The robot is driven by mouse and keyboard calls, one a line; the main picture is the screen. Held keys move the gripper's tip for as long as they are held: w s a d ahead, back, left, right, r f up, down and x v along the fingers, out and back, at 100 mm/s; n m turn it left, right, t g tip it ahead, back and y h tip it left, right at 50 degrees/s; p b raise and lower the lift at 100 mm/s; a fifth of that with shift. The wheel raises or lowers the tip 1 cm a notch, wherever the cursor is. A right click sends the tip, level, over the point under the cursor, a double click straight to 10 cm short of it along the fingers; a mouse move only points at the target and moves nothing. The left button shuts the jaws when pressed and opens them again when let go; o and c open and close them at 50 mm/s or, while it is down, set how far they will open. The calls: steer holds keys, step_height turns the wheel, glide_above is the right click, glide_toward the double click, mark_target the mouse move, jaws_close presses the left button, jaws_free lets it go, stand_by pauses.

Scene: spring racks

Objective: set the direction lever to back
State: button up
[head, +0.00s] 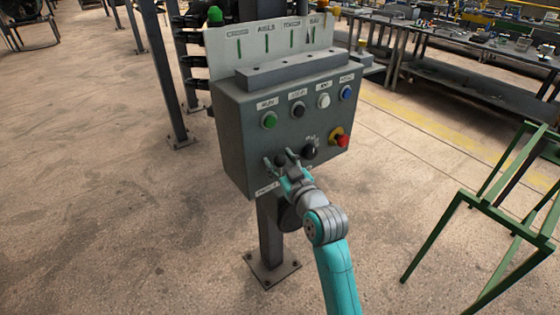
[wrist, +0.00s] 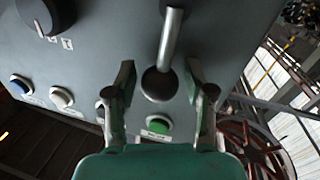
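The lever (wrist: 170,42) is a light metal rod on a dark round base (wrist: 160,86) on the grey control box (head: 235,140). In the wrist view the rod points up, leaning slightly right. My gripper (wrist: 162,78) is open, with one finger on each side of the lever's base and a gap on both sides. In the head view my gripper (head: 280,158) is at the lower left of the box's front face and hides most of the lever. I cannot read the lever's position from its labels.
A black rotary knob (head: 309,151) and a red emergency button (head: 342,141) sit right of my gripper. Above are green (head: 269,120), black (head: 298,109), white (head: 323,101) and blue (head: 346,93) buttons. A green frame (head: 490,207) stands at the right; floor at left is clear.

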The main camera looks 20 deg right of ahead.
mark_target(262, 161)
jaws_close()
steer(key=shift+a, duration=0.1)
steer(key=shift+s+a+f+n+t+y, duration=0.2)
steer(key=shift+a+n, duration=0.35)
steer(key=shift+n, duration=0.7)
steer(key=shift+s+a+f+n+t+y, duration=0.2)
steer(key=shift+a+n, duration=0.4)
steer(key=shift+n, duration=0.6)
steer(key=shift+s+a+f+n+t, duration=0.25)
steer(key=shift+a+n, duration=0.3)
steer(key=shift+n, duration=0.7)
steer(key=shift+o, duration=2)
jaws_free()
